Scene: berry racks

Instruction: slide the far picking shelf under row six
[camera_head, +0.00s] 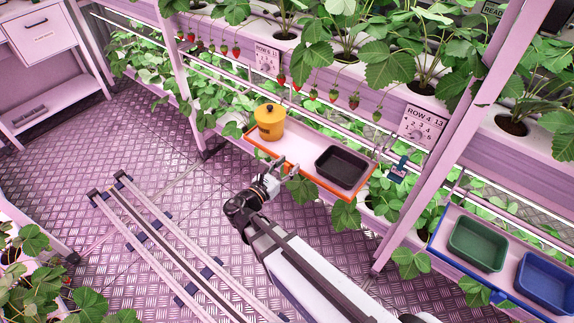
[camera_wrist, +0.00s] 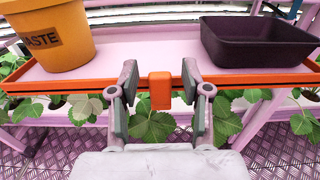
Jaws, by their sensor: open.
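The far picking shelf (camera_head: 338,190) is a pale board with an orange rim, hanging below the left planter row. In the wrist view its orange front rim (camera_wrist: 60,86) runs across the picture, with an orange tab handle (camera_wrist: 160,91) at the middle. My gripper (camera_head: 283,169) is at the shelf's front edge, open. In the wrist view my gripper (camera_wrist: 160,80) has one finger on each side of the tab, with gaps visible. A row sign (camera_head: 267,59) hangs behind the shelf's left part; its number is too small to read surely.
A yellow waste pot (camera_head: 270,122) and an empty dark tray (camera_head: 343,167) stand on the shelf. A sloping post (camera_head: 440,150) and a row-dial sign (camera_head: 422,126) are to its right. A blue-rimmed shelf (camera_head: 447,258) holds green and blue trays. Leaves hang below; floor rails lie left.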

